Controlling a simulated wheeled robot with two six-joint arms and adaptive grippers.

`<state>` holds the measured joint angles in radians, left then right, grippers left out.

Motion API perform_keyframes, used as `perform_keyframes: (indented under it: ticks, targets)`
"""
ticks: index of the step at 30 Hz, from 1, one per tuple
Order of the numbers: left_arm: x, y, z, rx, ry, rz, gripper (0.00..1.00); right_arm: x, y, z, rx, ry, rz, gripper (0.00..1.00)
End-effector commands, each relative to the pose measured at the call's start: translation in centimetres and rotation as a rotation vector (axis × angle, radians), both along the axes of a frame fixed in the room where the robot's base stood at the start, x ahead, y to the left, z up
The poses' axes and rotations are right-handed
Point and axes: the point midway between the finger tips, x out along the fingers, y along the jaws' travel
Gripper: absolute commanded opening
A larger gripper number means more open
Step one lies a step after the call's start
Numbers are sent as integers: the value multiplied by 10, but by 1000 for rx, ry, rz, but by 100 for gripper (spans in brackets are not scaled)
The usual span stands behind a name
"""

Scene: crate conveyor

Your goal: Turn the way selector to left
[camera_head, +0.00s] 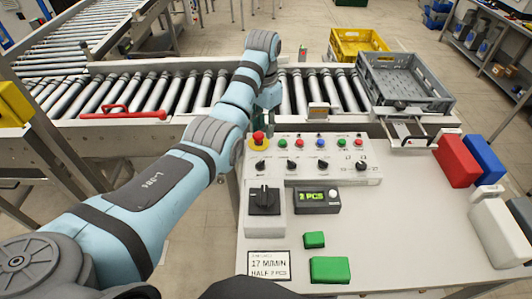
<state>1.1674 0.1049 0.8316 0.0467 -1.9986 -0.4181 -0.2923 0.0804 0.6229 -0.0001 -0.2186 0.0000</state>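A grey-white control box (335,160) stands at the back of the table. It carries several small black rotary knobs in a row under coloured buttons; one is the knob (361,166) at the right. A larger black rotary switch (264,200) sits on a separate white box in front. The labels are too small to read, so I cannot tell which one is the way selector or where it points. My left gripper (266,108) hangs behind the red emergency-stop button (258,138), near the box's left back corner. My arm partly hides it, and its fingers are unclear. My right gripper is not in view.
A roller conveyor (195,92) runs behind the table, with a grey crate (405,85) at its right.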

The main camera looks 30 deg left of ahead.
Motion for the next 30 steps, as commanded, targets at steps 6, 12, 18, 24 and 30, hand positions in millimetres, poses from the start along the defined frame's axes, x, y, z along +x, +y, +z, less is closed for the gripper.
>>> perform_keyframes:
  ticks: [6, 12, 18, 24, 30]
  targets:
    - [-3, 5, -66, 1, 6, 10, 29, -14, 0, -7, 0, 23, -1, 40]
    - [-3, 4, -115, 1, 4, 9, 29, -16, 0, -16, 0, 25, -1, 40]
    - [-2, 3, -129, 2, 2, 7, 29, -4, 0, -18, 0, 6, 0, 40]
    - [-2, 3, -128, 2, 2, 6, 26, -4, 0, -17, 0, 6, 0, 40]
    - [-2, 2, -128, 1, 2, 5, 0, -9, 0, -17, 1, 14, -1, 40]
